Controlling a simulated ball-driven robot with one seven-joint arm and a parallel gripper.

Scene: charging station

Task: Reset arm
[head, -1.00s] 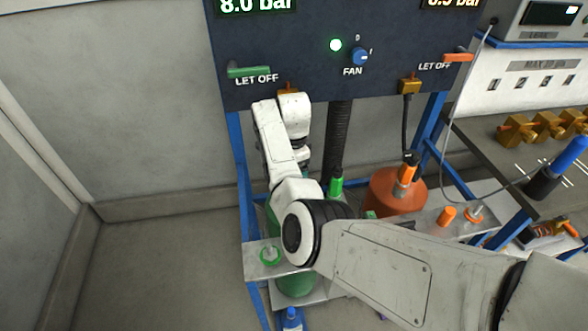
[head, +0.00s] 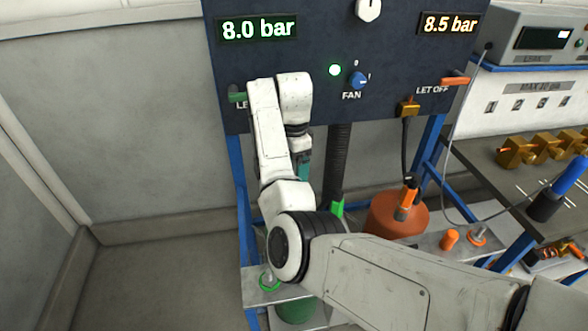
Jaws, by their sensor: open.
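My white arm reaches in from the lower right and bends up in front of the dark panel (head: 400,60). Its wrist points down beside the black hose. My gripper (head: 303,170) shows only as a small dark and teal part below the wrist, largely covered by my arm. It is open, and I see nothing held in it. The green lever (head: 237,95) at the panel's left is partly covered by my arm, as is its label.
A black hose (head: 338,165) with a green end hangs close right of my wrist. A red-orange tank (head: 395,218) stands on the blue-framed rack (head: 243,180). A bench (head: 510,185) with brass fittings (head: 515,151) is at the right. The floor at left is clear.

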